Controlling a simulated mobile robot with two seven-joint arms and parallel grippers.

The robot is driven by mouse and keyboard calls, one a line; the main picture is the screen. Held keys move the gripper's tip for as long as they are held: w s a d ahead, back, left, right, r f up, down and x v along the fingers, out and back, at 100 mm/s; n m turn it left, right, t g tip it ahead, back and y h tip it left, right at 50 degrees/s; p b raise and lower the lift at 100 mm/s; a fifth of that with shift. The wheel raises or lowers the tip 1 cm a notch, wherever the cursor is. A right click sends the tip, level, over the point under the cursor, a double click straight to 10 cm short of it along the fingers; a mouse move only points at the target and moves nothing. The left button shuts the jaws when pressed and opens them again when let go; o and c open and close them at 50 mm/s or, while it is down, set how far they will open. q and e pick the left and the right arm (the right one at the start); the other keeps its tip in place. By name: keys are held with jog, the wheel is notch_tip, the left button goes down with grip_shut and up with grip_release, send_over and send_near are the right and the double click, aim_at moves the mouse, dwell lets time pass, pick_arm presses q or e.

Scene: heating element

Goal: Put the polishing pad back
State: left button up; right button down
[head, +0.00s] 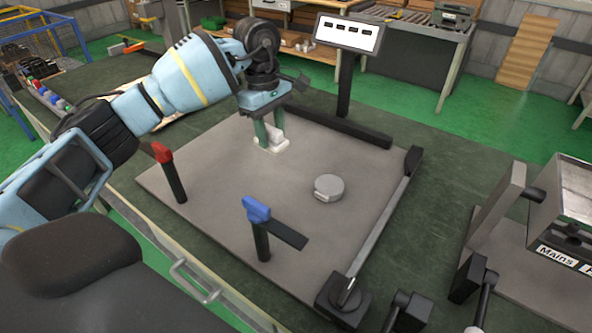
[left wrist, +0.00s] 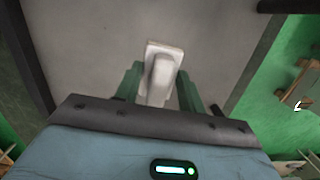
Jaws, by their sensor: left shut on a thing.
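The polishing pad, a white block with a raised grip (head: 273,146), is at the far left part of a grey board (head: 225,180). My left gripper (head: 268,128) reaches it from above and its green fingers are shut on the grip. In the left wrist view the pad (left wrist: 163,60) sits between the two fingers (left wrist: 158,90), its flat base extending beyond them. I cannot tell whether the pad touches the board or is just above it. My right gripper is not in view.
A sign on a post (head: 347,38) stands behind.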

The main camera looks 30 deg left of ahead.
aim_at(272, 146)
pick_arm(q)
jog(key=shift+w+a+r+n, duration=0.2)
jog(key=shift+w+n, duration=0.2)
jog(key=shift+w, duration=0.15)
jog(key=shift+s+f, duration=0.15)
jog(key=shift+f, duration=0.05)
notch_tip(272, 146, down, 5)
jog(key=shift+f, duration=2.3)
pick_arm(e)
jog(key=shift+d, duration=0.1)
